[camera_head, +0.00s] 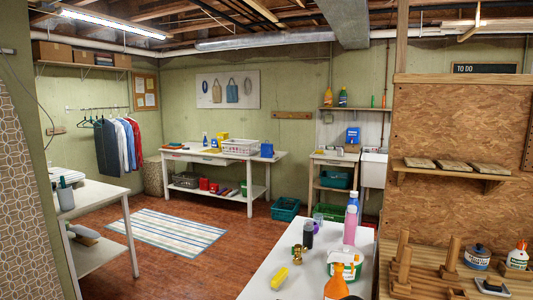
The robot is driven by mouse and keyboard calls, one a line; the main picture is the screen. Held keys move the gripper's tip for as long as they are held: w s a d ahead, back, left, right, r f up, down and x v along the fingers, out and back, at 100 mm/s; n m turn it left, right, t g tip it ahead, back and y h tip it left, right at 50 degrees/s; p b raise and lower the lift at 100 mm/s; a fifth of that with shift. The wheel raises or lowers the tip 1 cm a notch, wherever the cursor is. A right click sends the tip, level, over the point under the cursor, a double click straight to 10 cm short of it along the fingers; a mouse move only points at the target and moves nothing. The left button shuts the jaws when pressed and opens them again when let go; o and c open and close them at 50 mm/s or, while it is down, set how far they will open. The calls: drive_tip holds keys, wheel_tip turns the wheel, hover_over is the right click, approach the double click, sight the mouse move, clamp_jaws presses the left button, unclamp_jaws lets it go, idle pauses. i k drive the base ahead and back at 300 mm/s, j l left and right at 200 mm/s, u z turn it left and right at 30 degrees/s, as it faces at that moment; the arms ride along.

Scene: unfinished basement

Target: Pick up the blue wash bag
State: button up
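Several blue things show in the head view, and I cannot tell for sure which is the wash bag. A small blue bag-like item (267,150) stands on the right end of the long white table (200,157) by the far wall. A blue bag with a handle (232,91) hangs on the pale wall board (226,91). My gripper is not in view.
A near white table (262,262) holds bottles and a yellow item (280,277). A white shelf table (92,194) stands at left. A teal crate (286,209) sits on the floor. A striped rug (165,237) lies on open floor between.

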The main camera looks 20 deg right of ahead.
sight(266, 149)
drive_tip(key=i+j+u, duration=0.7)
drive_tip(key=i+j, duration=0.15)
drive_tip(key=i+j+u, duration=0.35)
drive_tip(key=i, duration=0.2)
drive_tip(key=i+z, duration=0.4)
drive_tip(key=i, duration=0.25)
drive_tip(key=i+j+z, duration=0.2)
drive_tip(key=i+z, duration=0.2)
drive_tip(key=i, duration=0.2)
drive_tip(key=i+l+z, duration=0.3)
drive_tip(key=z, duration=0.15)
drive_tip(key=i+l+z, duration=0.1)
drive_tip(key=i+z, duration=0.75)
drive_tip(key=i+j+z, duration=0.25)
drive_tip(key=i+z, duration=0.2)
drive_tip(key=i, duration=1.05)
drive_tip(key=i+l, duration=0.15)
drive_tip(key=i, duration=0.9)
drive_tip(key=i+j+u, duration=0.15)
drive_tip(key=i+u, duration=0.15)
drive_tip(key=i, duration=0.4)
drive_tip(key=i+u, duration=0.35)
drive_tip(key=i, duration=0.4)
drive_tip(key=i+l+u, duration=0.3)
drive_tip(key=i, duration=0.4)
